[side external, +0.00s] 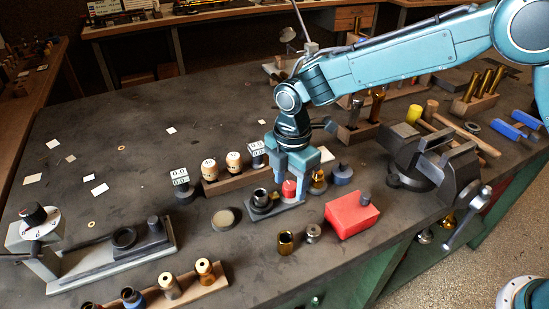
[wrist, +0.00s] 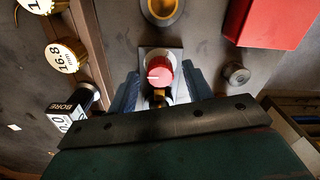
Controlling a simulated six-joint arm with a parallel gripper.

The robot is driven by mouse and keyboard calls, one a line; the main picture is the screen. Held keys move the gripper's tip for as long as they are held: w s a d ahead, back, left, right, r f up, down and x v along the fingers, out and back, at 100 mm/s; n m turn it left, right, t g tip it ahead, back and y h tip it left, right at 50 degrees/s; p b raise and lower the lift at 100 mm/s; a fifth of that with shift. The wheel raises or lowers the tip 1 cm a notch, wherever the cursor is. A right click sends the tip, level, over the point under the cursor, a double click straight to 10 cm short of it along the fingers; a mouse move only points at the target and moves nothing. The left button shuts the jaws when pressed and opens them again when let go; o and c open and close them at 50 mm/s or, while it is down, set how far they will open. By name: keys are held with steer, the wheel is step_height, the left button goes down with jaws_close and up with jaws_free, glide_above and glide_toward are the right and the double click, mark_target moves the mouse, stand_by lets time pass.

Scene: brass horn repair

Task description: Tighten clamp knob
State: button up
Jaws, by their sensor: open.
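The red clamp knob (side external: 289,188) stands on a small grey base plate (side external: 274,216), beside a dark ring-shaped cup (side external: 262,199). My gripper (side external: 291,186) is lowered over the knob, with one finger on each side of it. In the wrist view the knob (wrist: 160,71) shows a red cap with a white pointer line. There it sits between the blue-grey fingers of my gripper (wrist: 160,86), which are open. I cannot tell whether either finger touches it. The lower side of the knob is partly hidden.
A red block (side external: 350,215) stands close to the right, and a black vise (side external: 435,165) is beyond it. A wooden rack of labelled gauges (side external: 232,181) is close at left. A brass sleeve (side external: 286,243) and a small steel cylinder (side external: 313,233) stand in front.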

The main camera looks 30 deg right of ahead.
steer(key=shift+f, duration=0.15)
steer(key=c, duration=1)
steer(key=shift+m, duration=0.5)
steer(key=m, duration=1.2)
steer(key=shift+m, duration=0.3)
steer(key=o, duration=1)
